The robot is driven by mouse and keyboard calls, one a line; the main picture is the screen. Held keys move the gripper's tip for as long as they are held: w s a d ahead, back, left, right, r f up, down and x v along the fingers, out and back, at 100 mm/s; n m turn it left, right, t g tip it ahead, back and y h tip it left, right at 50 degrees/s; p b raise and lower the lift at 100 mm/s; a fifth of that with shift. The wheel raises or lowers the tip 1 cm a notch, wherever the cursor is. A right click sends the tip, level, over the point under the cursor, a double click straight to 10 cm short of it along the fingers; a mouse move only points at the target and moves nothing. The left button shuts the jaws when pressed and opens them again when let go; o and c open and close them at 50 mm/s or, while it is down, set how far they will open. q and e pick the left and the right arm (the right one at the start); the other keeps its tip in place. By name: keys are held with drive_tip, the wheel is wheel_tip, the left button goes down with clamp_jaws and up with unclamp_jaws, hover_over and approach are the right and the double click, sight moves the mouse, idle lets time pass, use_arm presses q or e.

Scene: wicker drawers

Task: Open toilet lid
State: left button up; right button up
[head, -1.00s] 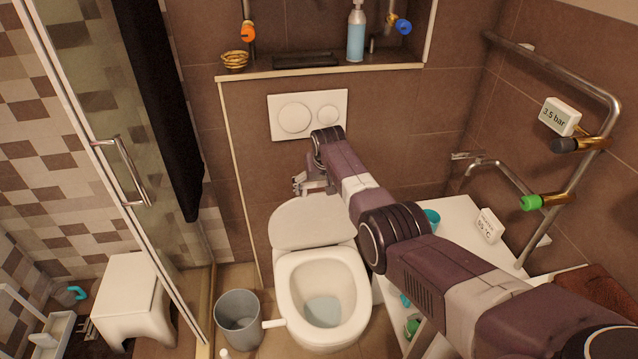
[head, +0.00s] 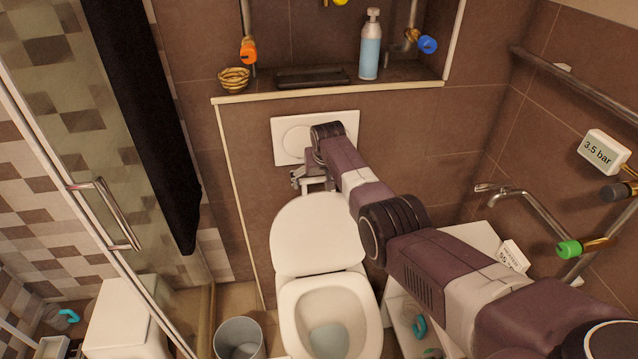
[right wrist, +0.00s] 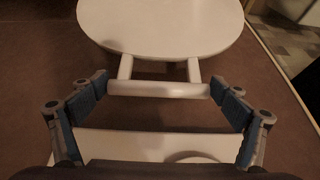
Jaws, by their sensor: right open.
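The white toilet lid (head: 316,238) stands raised behind the toilet bowl (head: 330,312), its broad face showing in the head view. The bowl is open below it. In the right wrist view the lid (right wrist: 160,25) is at the top, with a white U-shaped bar (right wrist: 158,90) joined to its near edge. My right gripper (head: 312,182) is at the lid's top edge, in front of the wall. In the right wrist view its open fingers (right wrist: 160,90) are on both sides of the bar, very close to its ends; contact is unclear. My left gripper is out of view.
A white flush plate (head: 290,138) is on the wall close behind my right gripper. A shelf (head: 330,92) with a bottle (head: 370,45) is above. A grey bin (head: 238,339) stands left of the toilet, and a white cabinet (head: 470,242) stands right.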

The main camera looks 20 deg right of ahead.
drive_tip(key=shift+o, duration=0.4)
drive_tip(key=shift+s, duration=0.15)
drive_tip(key=shift+f, duration=0.25)
drive_tip(key=v, duration=1.2)
